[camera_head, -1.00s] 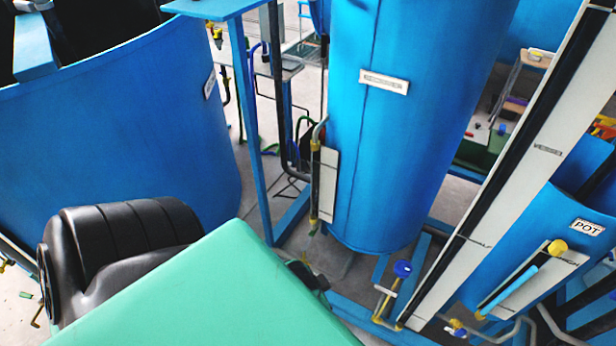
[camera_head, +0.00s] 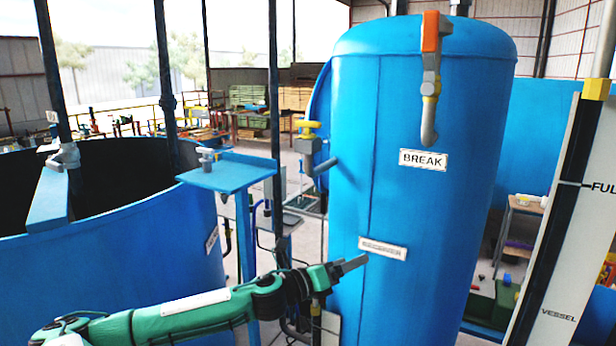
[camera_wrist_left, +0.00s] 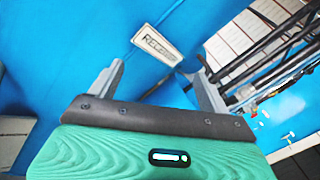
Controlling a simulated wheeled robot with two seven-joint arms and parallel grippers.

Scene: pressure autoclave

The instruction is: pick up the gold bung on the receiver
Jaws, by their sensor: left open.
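The receiver is a tall blue tank (camera_head: 420,200) with BREAK and RECEIVER plates on its front. I cannot make out a gold bung for certain. A yellow fitting (camera_head: 431,88) is on the pipe high on the tank's front, below an orange part. A yellow-topped valve (camera_head: 307,130) shows at the tank's left side. My left gripper (camera_head: 358,263) is open in front of the tank, just below and left of the RECEIVER plate (camera_head: 383,248). In the left wrist view, the open fingers (camera_wrist_left: 157,72) are empty, with the plate (camera_wrist_left: 157,45) beyond them. My right gripper is out of view.
A wide open blue vessel (camera_head: 110,270) stands at the left. A small blue platform (camera_head: 232,175) with a tap sits between it and the tank. A tall gauge board (camera_head: 562,240) stands at the right.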

